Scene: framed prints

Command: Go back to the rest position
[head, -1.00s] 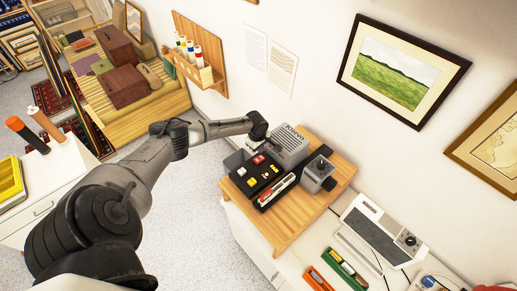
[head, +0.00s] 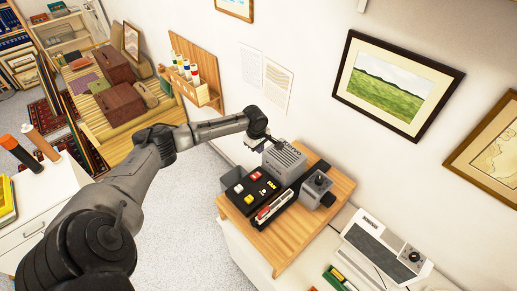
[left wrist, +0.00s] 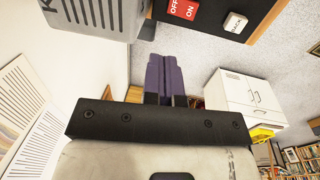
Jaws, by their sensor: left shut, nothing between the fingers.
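My left arm reaches across the head view from the left, and my left gripper (head: 268,142) is by the far side of a grey ribbed box, next to the wall. In the left wrist view its two purple fingers (left wrist: 163,75) are closed together with nothing between them. The grey ribbed box (head: 283,160) shows at the top left of that view, and a black box with red and white buttons (left wrist: 232,22) is at the top. Whether the gripper touches the grey box cannot be told. My right gripper is not in view.
A wooden board (head: 271,250) carries the grey box, the black button box (head: 238,196) and a small grey device (head: 316,190). A wooden wall rack (head: 205,92) with bottles is behind my arm. Framed pictures (head: 398,85) hang on the right wall. A white cabinet (head: 55,195) stands left.

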